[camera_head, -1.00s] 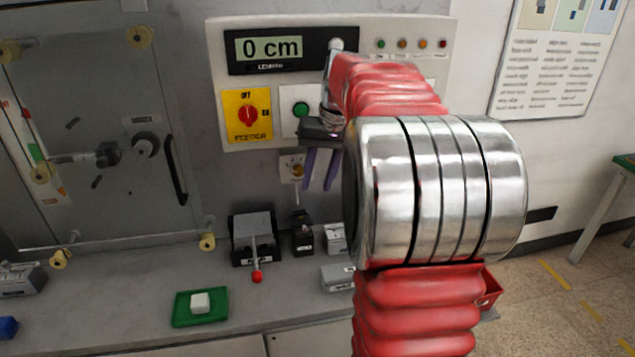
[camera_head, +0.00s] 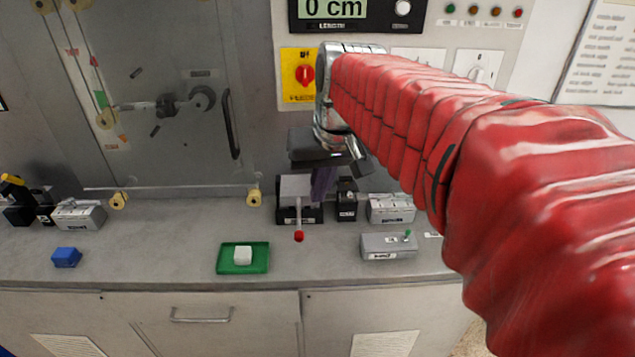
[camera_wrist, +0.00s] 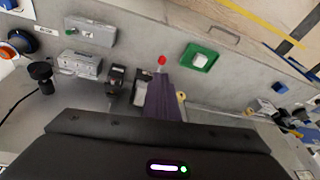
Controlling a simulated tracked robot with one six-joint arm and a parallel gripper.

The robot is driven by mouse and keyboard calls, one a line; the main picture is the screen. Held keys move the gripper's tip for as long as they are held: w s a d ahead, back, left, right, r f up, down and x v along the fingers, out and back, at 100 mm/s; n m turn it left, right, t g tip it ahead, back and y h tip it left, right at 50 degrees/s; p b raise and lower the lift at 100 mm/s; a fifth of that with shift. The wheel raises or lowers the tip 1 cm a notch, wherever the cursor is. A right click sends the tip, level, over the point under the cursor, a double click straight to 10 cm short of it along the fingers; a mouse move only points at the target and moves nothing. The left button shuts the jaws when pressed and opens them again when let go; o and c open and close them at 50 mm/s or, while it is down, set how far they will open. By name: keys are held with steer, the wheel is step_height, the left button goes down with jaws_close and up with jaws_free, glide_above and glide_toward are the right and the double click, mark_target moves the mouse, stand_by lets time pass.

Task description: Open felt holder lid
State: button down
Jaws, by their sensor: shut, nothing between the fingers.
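I cannot tell from the labels which item is the felt holder. Several small holders stand on the grey bench. A grey and black block with a red-knobbed lever (camera_head: 298,236) stands below my gripper (camera_head: 322,190). To its right are a small black box (camera_head: 347,203), a grey labelled box (camera_head: 392,209) and, nearer the front, a grey box with a green toggle (camera_head: 388,247). My gripper's purple fingers are shut and empty, pointing down and partly covering the lever block. In the wrist view the shut fingers (camera_wrist: 163,98) reach towards the red knob (camera_wrist: 161,60).
A green tray (camera_head: 223,267) with a white block (camera_head: 243,256) lies at the bench front. A blue block (camera_head: 67,257), a grey box (camera_head: 78,214) and a yellow-topped black device (camera_head: 16,205) are at left. The panel wall is close behind my gripper.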

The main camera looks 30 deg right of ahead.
steer(key=s+a+f+n+t, duration=0.2)
steer(key=s+a+f, duration=0.4)
steer(key=s+a, duration=0.3)
steer(key=shift+s+f+n, duration=0.3)
steer(key=shift+s+n, duration=0.1)
steer(key=shift+s, duration=0.6)
